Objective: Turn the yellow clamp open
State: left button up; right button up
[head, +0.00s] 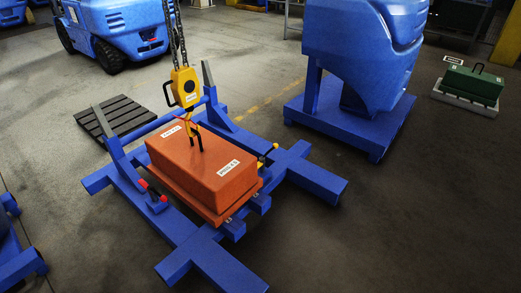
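The yellow clamp (268,153) is a small yellow lever with dark ends. It stands at the right side of the orange counterweight block (185,168), close to the block's far right edge. Its lower part is partly hidden, and I cannot tell whether it is open or closed. The block sits in a blue frame (317,180). A yellow hoist hook (190,127) is at the black handle on the block's top. A red-handled clamp (152,189) is on the block's left. Neither of my grippers is in view.
A yellow hoist (184,87) hangs on chains above the block. A blue machine on a base (340,125) stands behind right. A dark pallet (114,117) lies left, and a green block (474,83) sits far right. The front right floor is clear.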

aim_at(260, 164)
jog(key=i+l+u, duration=0.15)
jog(key=l, duration=0.2)
jog(key=i+l+u, duration=0.15)
jog(key=l, duration=0.25)
jog(key=i+l+u, duration=0.2)
jog(key=l, duration=0.15)
jog(key=l+u, duration=0.15)
jog(key=l, duration=0.25)
jog(key=i+l+u, duration=0.15)
jog(key=l, duration=0.3)
jog(key=k+j, duration=0.05)
